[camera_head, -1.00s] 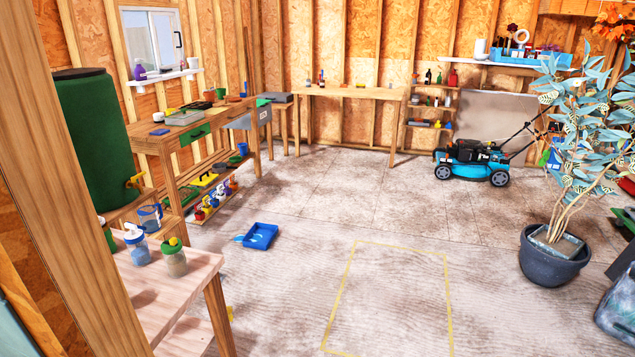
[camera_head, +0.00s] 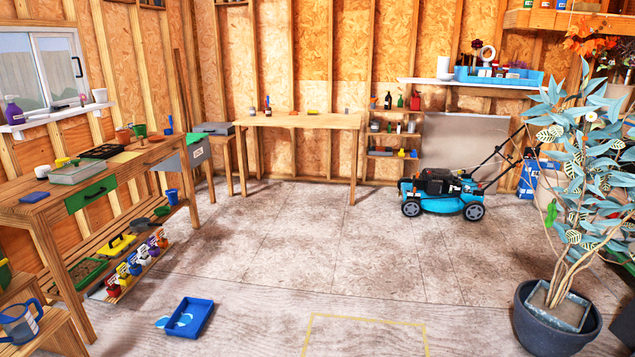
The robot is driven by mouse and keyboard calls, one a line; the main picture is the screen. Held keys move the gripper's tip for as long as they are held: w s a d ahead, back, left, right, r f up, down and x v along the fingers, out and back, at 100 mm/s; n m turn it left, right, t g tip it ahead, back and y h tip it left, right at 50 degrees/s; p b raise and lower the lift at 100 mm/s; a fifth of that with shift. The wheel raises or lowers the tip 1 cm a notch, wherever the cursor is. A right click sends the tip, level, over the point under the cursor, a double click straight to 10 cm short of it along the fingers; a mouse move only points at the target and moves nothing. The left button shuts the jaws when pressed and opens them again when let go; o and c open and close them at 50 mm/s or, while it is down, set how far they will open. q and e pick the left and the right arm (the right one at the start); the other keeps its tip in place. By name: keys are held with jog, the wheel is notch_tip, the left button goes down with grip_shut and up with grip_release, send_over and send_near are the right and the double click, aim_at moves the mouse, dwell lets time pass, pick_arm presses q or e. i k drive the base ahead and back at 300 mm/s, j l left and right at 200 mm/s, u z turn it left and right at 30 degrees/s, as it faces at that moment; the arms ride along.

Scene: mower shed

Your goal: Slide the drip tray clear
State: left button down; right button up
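A blue tray (camera_head: 189,317), likely the drip tray, lies on the floor at the lower left of the middle, in front of the potting bench. It is shallow and rectangular. A light blue patch (camera_head: 165,322) shows at its left side; I cannot tell whether it is liquid or an object. A similar light blue shape shows inside the tray. Neither of my grippers is in view.
A yellow tape outline (camera_head: 364,318) marks the floor right of the tray. The potting bench (camera_head: 60,213) stands left, a blue mower (camera_head: 444,192) at the back right, a potted plant (camera_head: 550,316) at the right. The floor between is open.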

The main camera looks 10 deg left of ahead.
aim_at(201, 310)
jog(key=i+j+u, duration=0.1)
jog(key=i+u, duration=0.15)
jog(key=i, duration=0.25)
jog(key=i+u, duration=0.25)
jog(key=i, duration=0.25)
jog(key=i+l+u, duration=0.25)
jog(key=i, duration=0.2)
jog(key=i+l+u, duration=0.1)
jog(key=i+u, duration=0.2)
jog(key=i, duration=0.2)
